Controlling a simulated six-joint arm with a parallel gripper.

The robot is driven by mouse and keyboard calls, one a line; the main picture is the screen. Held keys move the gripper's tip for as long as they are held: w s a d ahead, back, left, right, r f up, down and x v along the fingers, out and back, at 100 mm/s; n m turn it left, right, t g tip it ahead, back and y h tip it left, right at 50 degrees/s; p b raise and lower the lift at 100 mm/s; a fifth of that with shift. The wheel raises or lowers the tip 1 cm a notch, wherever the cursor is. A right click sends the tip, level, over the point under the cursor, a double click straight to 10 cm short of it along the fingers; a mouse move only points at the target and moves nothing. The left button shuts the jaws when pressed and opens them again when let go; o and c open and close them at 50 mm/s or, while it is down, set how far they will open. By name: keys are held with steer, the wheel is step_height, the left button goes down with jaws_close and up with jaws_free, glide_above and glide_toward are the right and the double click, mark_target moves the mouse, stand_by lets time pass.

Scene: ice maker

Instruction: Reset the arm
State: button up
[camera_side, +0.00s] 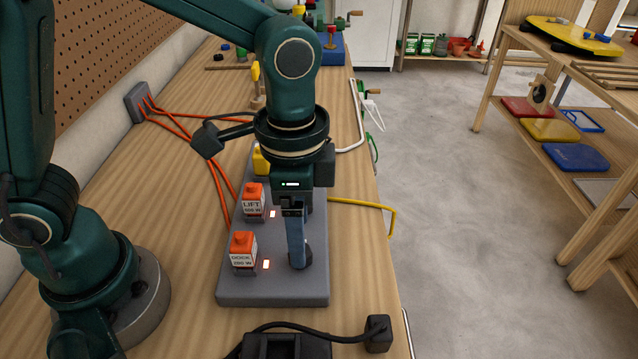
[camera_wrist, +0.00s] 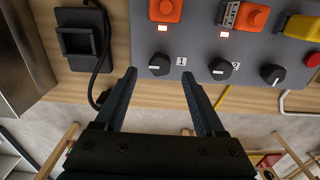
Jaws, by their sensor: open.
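My gripper (camera_side: 298,262) points down over the front part of the grey power panel (camera_side: 240,291). In the wrist view my gripper (camera_wrist: 157,74) has its two blue fingers spread, with nothing between their pads. The black knob marked 1 (camera_wrist: 159,64) sits on the panel between the two fingertips in that view; I cannot tell whether either finger touches it. A second black knob (camera_wrist: 221,69) and a third knob (camera_wrist: 272,74) are to its right. In the side view my arm and gripper hide much of the panel's right side.
Orange plugs labelled LIFT (camera_side: 252,201) and DOCK (camera_side: 243,250) stand on the panel beside lit indicators. A yellow plug (camera_wrist: 302,27) and red button (camera_wrist: 312,60) are farther along. A black box (camera_side: 285,346) with a cable lies in front. Orange cables (camera_side: 188,115) cross the bench.

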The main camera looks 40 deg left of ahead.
steer(key=shift+r, duration=0.85)
steer(key=shift+a, duration=0.1)
steer(key=s+a+r+n+t, duration=0.5)
steer(key=s+a+n, duration=0.1)
steer(key=a+n, duration=0.3)
steer(key=shift+s+a+r+t, duration=0.2)
steer(key=shift+a+t, duration=0.1)
steer(key=shift+a, duration=0.55)
